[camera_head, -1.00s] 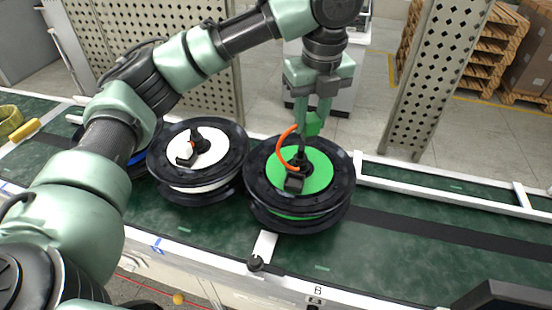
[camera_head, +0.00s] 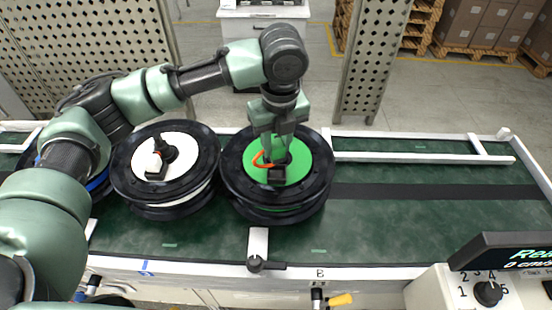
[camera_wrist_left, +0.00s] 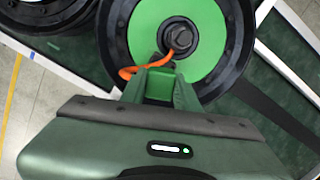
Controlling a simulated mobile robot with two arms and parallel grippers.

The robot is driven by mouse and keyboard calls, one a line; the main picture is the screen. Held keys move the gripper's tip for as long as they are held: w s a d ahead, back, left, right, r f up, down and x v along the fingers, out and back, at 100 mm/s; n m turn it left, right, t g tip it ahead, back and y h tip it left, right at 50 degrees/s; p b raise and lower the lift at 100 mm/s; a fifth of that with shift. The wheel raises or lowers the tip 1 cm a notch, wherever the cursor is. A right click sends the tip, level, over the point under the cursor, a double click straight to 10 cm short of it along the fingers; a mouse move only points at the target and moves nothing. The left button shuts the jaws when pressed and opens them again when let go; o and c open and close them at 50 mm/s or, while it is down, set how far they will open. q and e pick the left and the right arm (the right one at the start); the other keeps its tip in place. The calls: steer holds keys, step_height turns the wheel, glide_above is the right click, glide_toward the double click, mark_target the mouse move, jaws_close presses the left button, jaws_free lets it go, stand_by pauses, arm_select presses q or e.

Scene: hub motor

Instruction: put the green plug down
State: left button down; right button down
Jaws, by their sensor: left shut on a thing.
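The hub motor with the green face (camera_head: 305,160) lies flat on the conveyor, in the middle of the head view; it also shows in the wrist view (camera_wrist_left: 215,28). My left gripper (camera_head: 274,150) is over its face, pointing down. In the wrist view my left gripper (camera_wrist_left: 160,88) is shut on the green plug (camera_wrist_left: 158,84), near the motor's rim side of the hub. In the head view the plug is hard to tell from the green face. My right gripper is not in view.
A white-faced hub motor (camera_head: 184,160) lies just left of the green one. A blue-edged motor (camera_head: 98,183) is partly behind my arm. The dark green conveyor (camera_head: 420,220) is clear to the right. A display (camera_head: 510,253) stands at the lower right.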

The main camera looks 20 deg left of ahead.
mark_target(277, 162)
arm_select(q)
step_height(277, 162, down, 2)
steer(key=shift+d+f, duration=0.1)
steer(key=shift+f, duration=0.05)
step_height(277, 162, down, 4)
steer(key=shift+r+p, duration=0.1)
steer(key=shift+p, duration=0.25)
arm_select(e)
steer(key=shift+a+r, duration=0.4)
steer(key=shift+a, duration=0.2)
arm_select(q)
steer(key=c, duration=1.1)
jaws_free()
steer(key=shift+o, duration=0.2)
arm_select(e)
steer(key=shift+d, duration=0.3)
